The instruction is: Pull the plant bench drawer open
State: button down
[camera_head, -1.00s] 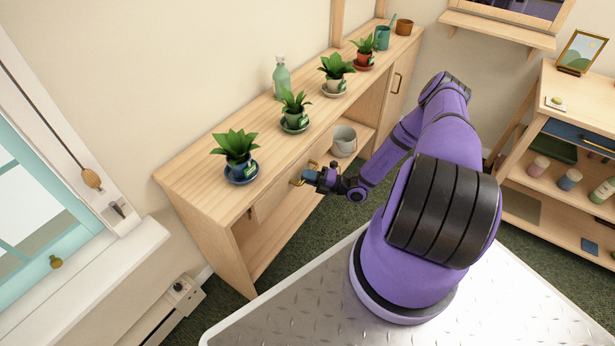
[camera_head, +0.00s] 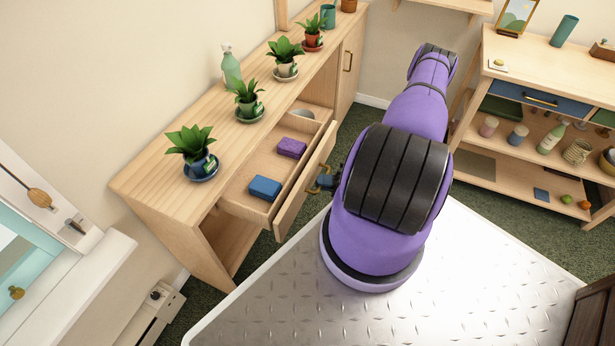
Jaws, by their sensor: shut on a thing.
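The plant bench (camera_head: 150,187) is a long light wood bench along the wall. Its drawer (camera_head: 243,200) stands pulled out, with its inside showing. A blue block (camera_head: 265,188) and a purple block (camera_head: 292,148) lie in it. The drawer's brass handle (camera_head: 314,187) is on the front panel. My gripper (camera_head: 325,181) is at the handle and shut on it; my arm hides part of the wrist.
Several potted plants (camera_head: 190,145) on saucers and a green spray bottle (camera_head: 231,68) stand on the bench top. A shelf unit with a blue drawer (camera_head: 540,97) is at the right. Green carpet lies between.

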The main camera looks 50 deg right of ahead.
jog(key=shift+s+d, duration=0.2)
jog(key=shift+s, duration=0.3)
jog(key=shift+s+d, duration=0.2)
jog(key=shift+s, duration=0.3)
jog(key=c, duration=1.2)
grip_release()
jog(key=v, duration=1)
jog(key=shift+s+d+f, duration=0.1)
jog(key=shift+s+d, duration=0.15)
jog(key=shift+s, duration=0.05)
